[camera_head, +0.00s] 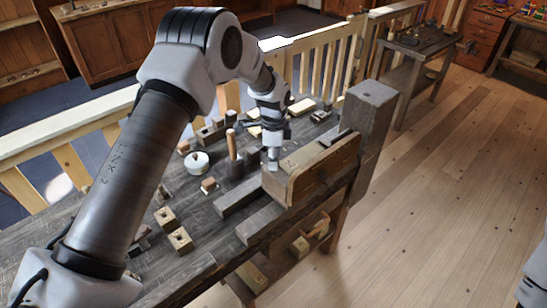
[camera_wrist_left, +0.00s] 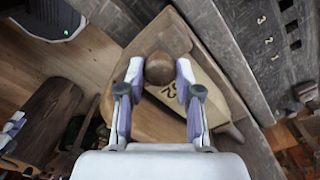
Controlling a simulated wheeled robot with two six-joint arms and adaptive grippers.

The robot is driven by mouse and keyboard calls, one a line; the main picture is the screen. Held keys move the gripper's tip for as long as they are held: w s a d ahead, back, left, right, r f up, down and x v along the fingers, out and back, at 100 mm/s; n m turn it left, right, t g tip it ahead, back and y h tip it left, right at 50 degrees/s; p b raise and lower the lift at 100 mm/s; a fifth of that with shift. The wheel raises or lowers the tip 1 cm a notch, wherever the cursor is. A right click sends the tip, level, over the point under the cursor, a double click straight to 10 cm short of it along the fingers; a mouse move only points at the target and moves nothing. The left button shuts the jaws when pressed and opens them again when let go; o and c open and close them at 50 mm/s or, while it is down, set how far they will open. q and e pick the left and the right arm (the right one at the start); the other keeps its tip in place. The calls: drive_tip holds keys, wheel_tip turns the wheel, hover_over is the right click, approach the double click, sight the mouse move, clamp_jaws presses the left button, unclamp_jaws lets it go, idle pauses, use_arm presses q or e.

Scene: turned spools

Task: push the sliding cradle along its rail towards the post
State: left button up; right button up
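The sliding cradle (camera_head: 318,172) is a light wooden block with a rounded front board, at the right edge of the workbench. It sits on a grey rail (camera_head: 241,196) that runs up and right. The thick upright post (camera_head: 366,118) stands just beyond the cradle's far end. My left gripper (camera_head: 272,164) points down at the cradle's near left end. In the left wrist view my left gripper (camera_wrist_left: 159,75) is open, its fingers on either side of a round brown knob (camera_wrist_left: 160,68) over the cradle's wood (camera_wrist_left: 172,92). Whether the fingers touch it is unclear. My right gripper is out of view.
A dark block with an upright wooden handle (camera_head: 231,143) stands left of the gripper. A white round pot (camera_head: 197,162) and several small wooden blocks (camera_head: 180,239) lie on the bench. The wooden floor (camera_head: 440,190) to the right is clear.

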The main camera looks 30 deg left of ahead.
use_arm(q)
drive_tip(key=o, duration=0.4)
drive_tip(key=shift+w+r, duration=0.1)
drive_tip(key=shift+r, duration=0.05)
drive_tip(key=shift+c, duration=0.2)
drive_tip(key=shift+d, duration=0.15)
wheel_tip(320, 180, up, 12)
